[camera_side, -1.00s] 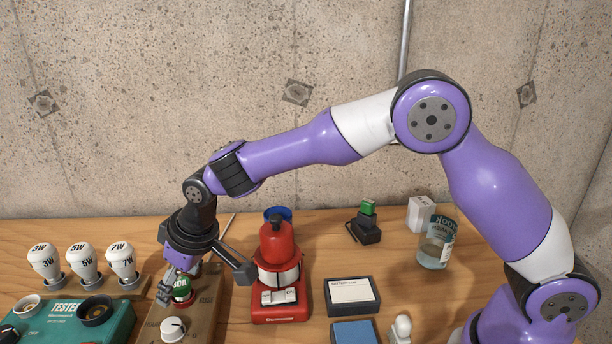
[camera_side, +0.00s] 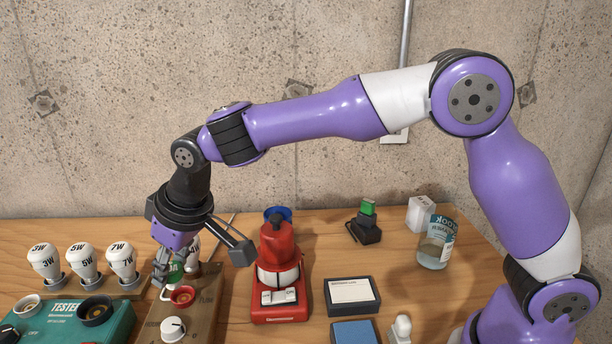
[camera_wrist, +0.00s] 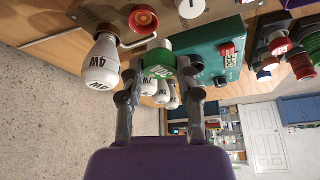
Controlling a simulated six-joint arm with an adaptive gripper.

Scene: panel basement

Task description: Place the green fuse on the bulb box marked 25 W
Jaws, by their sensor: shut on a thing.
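The green fuse (camera_side: 176,270), a green cap with white lettering, is held between the fingers of my gripper (camera_side: 168,274). It hangs just above the red-rimmed socket (camera_side: 182,296) on the brown panel (camera_side: 190,322). In the wrist view the green fuse (camera_wrist: 160,64) shows between both fingers, with a white end pointing away from me. I cannot read a 25 W mark on any box. A small white box (camera_side: 421,214) stands at the back right, its marking too small to read.
A bulb marked 4W (camera_wrist: 98,62) stands close beside my gripper. Bulbs marked 3W, 5W and 7W (camera_side: 83,264) stand at left, behind the green tester (camera_side: 70,325). A red device (camera_side: 280,270) is right of the panel. A glass jar (camera_side: 436,242) stands at right.

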